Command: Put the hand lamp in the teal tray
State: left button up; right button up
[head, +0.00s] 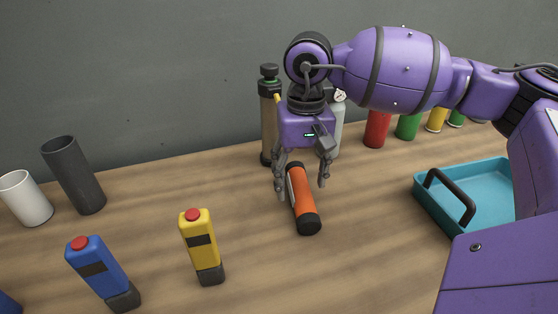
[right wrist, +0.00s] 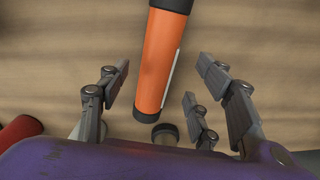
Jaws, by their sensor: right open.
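The hand lamp (head: 302,199) looks to be the orange cylinder with black ends, lying on the wooden table in the middle of the head view. It also shows in the right wrist view (right wrist: 161,58), between the spread fingers. My right gripper (head: 302,190) is open and points down above the lamp's far end, fingers on either side of it. I cannot tell whether the fingers touch the lamp. The teal tray (head: 491,180) stands at the right with a dark handle; my right arm hides part of it. My left gripper is not in view.
A yellow device (head: 201,242) and a blue device (head: 96,268) stand at the front left. A dark cup (head: 74,176) and a white cup (head: 24,198) are at the far left. Red (head: 376,129) and green (head: 408,126) cylinders stand behind the tray.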

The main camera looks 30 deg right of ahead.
aim_at(302, 187)
jog(key=f, duration=0.4)
jog(key=shift+d, duration=0.25)
jog(key=c, duration=1.4)
jog(key=shift+r, duration=0.2)
jog(key=shift+c, duration=0.2)
jog(key=shift+r, duration=0.25)
notch_tip(302, 187, up, 2)
jog(key=shift+w+r, duration=0.1)
jog(key=s+a+r, duration=0.1)
jog(key=r, duration=0.1)
jog(key=s+a+r, duration=0.1)
jog(key=s+r, duration=0.1)
jog(key=s+a+r, duration=0.1)
jog(key=s+r, duration=0.1)
jog(key=shift+r, duration=0.35)
jog(key=s+a+r, duration=0.3)
jog(key=s+a, duration=0.1)
jog(key=s, duration=0.3)
jog(key=shift+a+r, duration=0.2)
